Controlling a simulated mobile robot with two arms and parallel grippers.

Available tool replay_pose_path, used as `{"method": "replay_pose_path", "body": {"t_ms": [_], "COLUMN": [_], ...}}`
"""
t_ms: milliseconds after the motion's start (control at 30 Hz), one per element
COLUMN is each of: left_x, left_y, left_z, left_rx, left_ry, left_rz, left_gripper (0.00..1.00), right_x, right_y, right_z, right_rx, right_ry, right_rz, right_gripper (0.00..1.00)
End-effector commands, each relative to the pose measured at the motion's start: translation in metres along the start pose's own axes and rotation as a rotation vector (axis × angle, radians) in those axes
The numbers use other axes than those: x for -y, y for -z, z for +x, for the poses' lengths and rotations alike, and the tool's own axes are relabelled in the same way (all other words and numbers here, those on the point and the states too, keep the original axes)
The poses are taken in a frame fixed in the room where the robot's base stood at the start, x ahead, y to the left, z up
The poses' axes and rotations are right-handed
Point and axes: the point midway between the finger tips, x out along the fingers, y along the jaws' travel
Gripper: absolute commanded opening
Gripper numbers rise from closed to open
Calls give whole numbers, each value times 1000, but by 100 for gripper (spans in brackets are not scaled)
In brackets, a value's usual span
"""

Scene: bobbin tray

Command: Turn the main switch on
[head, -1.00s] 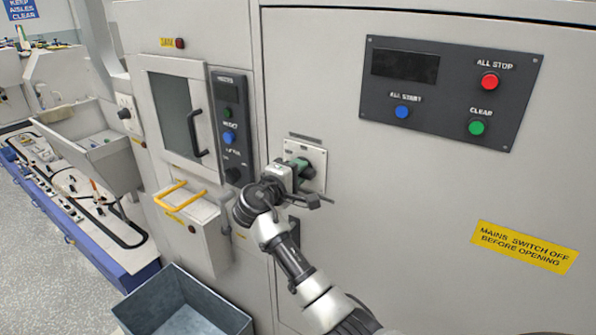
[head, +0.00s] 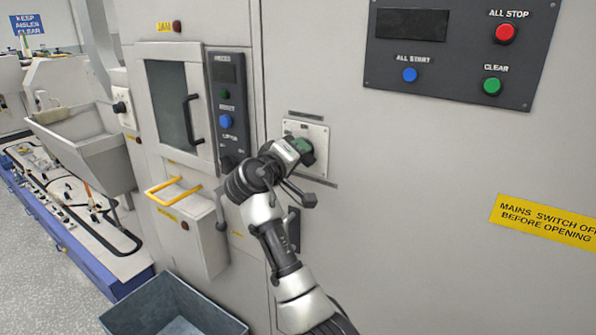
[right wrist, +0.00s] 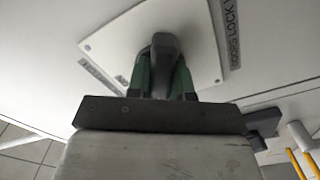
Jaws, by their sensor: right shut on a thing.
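The main switch is a dark rotary handle (right wrist: 164,62) on a pale square plate (head: 318,136) on the grey cabinet front. My right gripper (head: 303,150) is at the plate, and its two green-lined fingers (right wrist: 160,82) sit on either side of the handle, shut on it. In the right wrist view the handle points toward the gripper body, and part of it is hidden between the fingers. The plate's lettering is partly covered. My left gripper is not in view.
A control panel (head: 455,75) with red, blue and green buttons is at the upper right. A yellow warning label (head: 545,222) is below it. Left of the switch are a windowed door (head: 181,110), a box with a yellow handle (head: 200,235) and a grey bin (head: 170,305).

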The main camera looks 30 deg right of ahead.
Motion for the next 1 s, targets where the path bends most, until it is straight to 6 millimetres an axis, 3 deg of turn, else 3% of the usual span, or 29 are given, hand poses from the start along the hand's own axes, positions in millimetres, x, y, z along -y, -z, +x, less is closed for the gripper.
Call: {"method": "replay_pose_path", "body": {"t_ms": [33,500,1000], "left_x": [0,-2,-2], "left_y": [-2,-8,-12], "left_z": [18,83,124], "left_rx": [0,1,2], "left_ry": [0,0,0], "left_rz": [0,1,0], "left_gripper": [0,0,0], "right_x": [8,6,4], "right_y": [-5,-4,-2], "right_z": [0,0,0], "right_rx": [1,2,4], "right_ry": [2,2,1], "right_rz": [49,493,885], "right_gripper": [0,0,0]}}
